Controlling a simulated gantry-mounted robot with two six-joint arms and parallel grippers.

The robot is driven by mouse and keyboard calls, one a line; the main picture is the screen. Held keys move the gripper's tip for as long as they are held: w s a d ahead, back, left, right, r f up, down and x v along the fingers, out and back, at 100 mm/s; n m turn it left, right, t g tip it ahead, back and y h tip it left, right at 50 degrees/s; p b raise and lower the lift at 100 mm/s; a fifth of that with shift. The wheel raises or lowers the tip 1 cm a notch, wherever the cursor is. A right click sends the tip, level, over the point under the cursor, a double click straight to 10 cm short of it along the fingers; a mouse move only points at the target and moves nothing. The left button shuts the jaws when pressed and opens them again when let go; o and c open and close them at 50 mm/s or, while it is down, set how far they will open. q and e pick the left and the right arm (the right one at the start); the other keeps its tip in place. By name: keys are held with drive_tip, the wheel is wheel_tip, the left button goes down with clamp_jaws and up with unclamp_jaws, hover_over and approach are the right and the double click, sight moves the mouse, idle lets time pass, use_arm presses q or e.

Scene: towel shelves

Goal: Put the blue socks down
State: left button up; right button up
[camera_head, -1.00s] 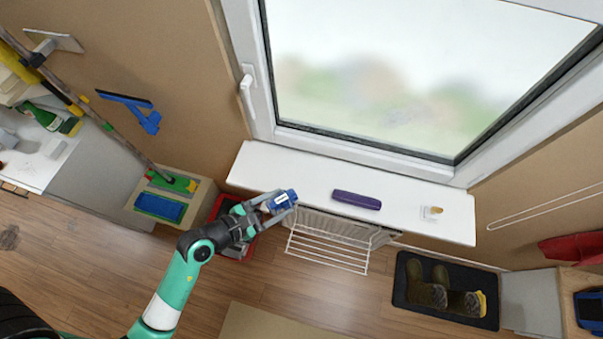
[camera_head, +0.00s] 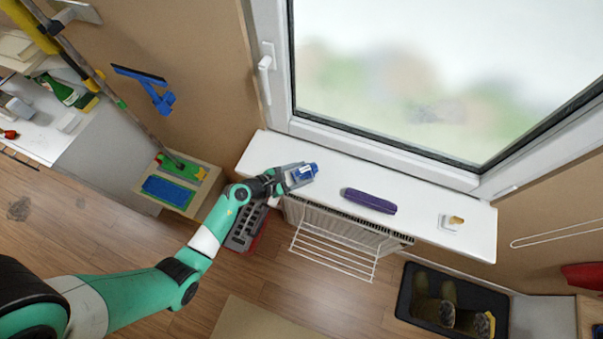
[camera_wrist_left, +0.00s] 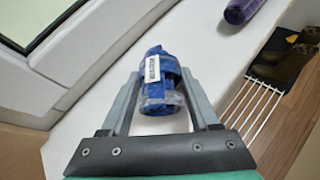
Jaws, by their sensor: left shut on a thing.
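The blue socks (camera_head: 303,173) are a small rolled bundle with a white label. My left gripper (camera_head: 297,176) is shut on them, over the left part of the white windowsill (camera_head: 270,150). In the left wrist view the socks (camera_wrist_left: 157,82) sit between the two grey fingers of the gripper (camera_wrist_left: 160,100), with the sill (camera_wrist_left: 200,55) behind them. I cannot tell whether the socks touch the sill. My right gripper is not in view.
A purple rolled item (camera_head: 369,201) lies mid-sill, and a small white item (camera_head: 451,222) lies to the right. A white wire rack (camera_head: 335,250) hangs below the sill. The window frame (camera_head: 380,158) borders the back. The sill between socks and purple item is clear.

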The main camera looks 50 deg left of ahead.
use_arm(q)
drive_tip(key=shift+f, duration=0.2)
drive_tip(key=o, duration=1.4)
drive_tip(key=shift+r, duration=0.1)
drive_tip(key=shift+c, duration=0.2)
